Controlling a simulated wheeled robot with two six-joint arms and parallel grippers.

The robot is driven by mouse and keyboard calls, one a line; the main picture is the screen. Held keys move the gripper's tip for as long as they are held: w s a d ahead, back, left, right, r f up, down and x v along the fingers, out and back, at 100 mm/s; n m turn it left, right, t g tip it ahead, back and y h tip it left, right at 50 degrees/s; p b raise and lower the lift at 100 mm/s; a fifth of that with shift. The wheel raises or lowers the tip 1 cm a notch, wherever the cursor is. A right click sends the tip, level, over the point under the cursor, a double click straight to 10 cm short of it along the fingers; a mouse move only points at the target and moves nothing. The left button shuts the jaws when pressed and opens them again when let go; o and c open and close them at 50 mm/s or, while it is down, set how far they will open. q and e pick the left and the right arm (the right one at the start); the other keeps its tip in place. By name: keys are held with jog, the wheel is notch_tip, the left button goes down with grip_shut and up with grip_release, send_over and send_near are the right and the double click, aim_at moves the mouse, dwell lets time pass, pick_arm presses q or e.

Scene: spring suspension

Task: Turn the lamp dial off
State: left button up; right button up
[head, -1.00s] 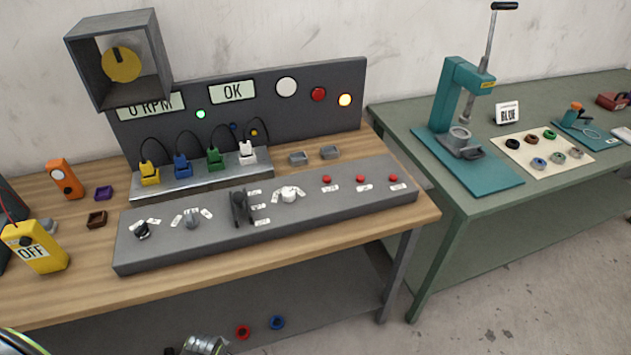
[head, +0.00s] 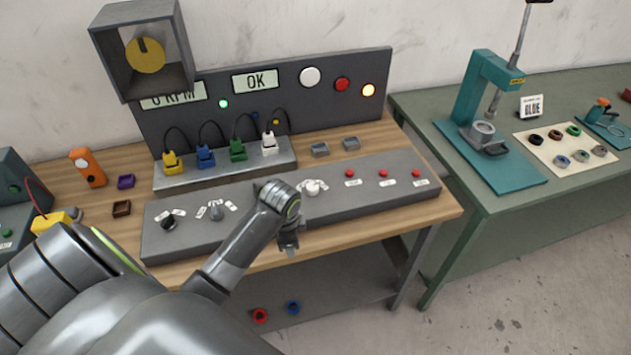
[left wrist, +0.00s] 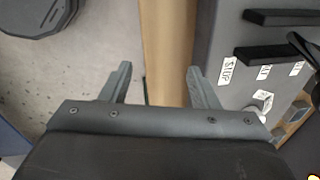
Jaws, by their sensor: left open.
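A grey control panel (head: 255,205) on the wooden bench carries a black dial (head: 168,222), a grey dial (head: 216,212) and a white dial (head: 312,187). Their small labels are too small to read, so I cannot tell which is the lamp dial. The white dial also shows at the right of the left wrist view (left wrist: 262,99). My left gripper (head: 288,246) points down at the panel's front edge, left of and nearer than the white dial. In the left wrist view its fingers (left wrist: 158,78) are apart with nothing between them. My right gripper is out of view.
A black lever handle (left wrist: 275,54) with a STOP label (left wrist: 228,71) is near the gripper; my arm hides it in the head view. Red buttons (head: 383,173) line the panel's right.

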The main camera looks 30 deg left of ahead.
pick_arm(q)
jog(key=w+a+r+m, duration=0.3)
jog(key=w+r+m, duration=0.2)
jog(key=w+r, duration=0.45)
notch_tip(320, 180, up, 9)
jog(key=m+g, duration=0.2)
jog(key=m, duration=0.2)
send_over(313, 186)
jog(key=shift+h, duration=0.4)
notch_tip(313, 186, down, 9)
jog(key=shift+s+r, duration=0.1)
jog(key=shift+r, duration=0.05)
notch_tip(313, 186, down, 7)
jog(key=shift+f, duration=0.75)
jog(key=c, duration=1)
jog(key=shift+o, duration=0.2)
